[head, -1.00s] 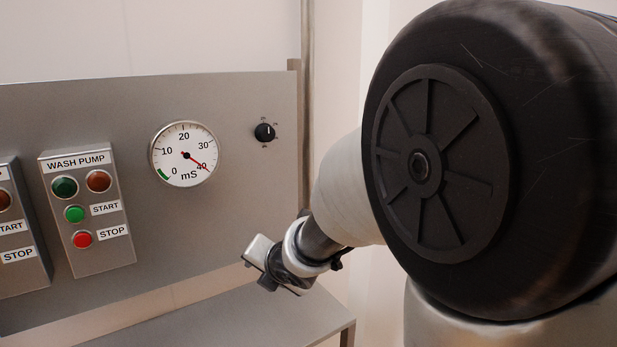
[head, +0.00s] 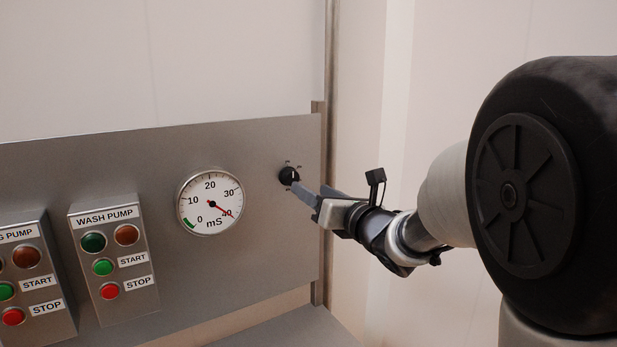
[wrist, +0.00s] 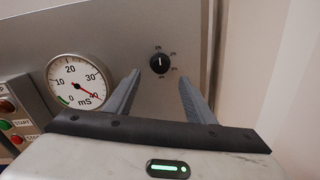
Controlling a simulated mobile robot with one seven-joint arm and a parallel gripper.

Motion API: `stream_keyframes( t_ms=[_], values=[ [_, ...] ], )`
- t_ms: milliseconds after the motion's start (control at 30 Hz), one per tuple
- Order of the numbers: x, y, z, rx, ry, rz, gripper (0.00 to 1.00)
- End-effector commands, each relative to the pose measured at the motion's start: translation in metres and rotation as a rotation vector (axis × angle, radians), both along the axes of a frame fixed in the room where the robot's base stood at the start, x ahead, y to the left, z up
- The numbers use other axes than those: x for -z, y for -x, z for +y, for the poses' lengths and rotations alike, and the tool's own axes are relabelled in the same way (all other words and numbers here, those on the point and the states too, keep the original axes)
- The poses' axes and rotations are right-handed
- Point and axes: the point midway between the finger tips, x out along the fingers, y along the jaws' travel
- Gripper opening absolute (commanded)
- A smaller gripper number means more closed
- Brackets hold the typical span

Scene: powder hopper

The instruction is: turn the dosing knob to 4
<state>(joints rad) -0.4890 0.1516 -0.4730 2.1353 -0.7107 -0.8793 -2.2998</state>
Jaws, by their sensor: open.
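The dosing knob (head: 289,175) is a small black round knob with a white pointer line, on the upper right of the steel panel. In the wrist view the knob (wrist: 159,64) shows its line pointing roughly straight up, with small marks around it too small to read. My gripper (head: 304,190) is raised in front of the knob, and its fingers partly cover the knob's lower right in the head view. In the wrist view my gripper (wrist: 158,80) is open, one finger on each side below the knob, with nothing between them. I cannot tell whether a finger touches the knob.
A round mS gauge (head: 210,202) with a red needle near 40 sits left of the knob. The WASH PUMP box (head: 113,255) with buttons and lamps is further left, with another box beside it. The steel panel (head: 262,240) ends at a post (head: 319,200) right of the knob.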

Motion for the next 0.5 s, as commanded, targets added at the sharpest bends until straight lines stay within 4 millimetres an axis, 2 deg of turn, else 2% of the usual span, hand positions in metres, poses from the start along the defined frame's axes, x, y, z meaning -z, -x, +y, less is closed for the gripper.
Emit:
stream_keyframes(
  t_ms=[100,300,500],
  values=[
    [-0.001,-0.023,0.015,-0.001,0.002,0.002,0.50],
    [0.000,-0.056,0.034,0.000,0.002,0.003,0.50],
    [0.000,-0.075,0.045,0.001,-0.001,0.002,0.50]
  ],
)
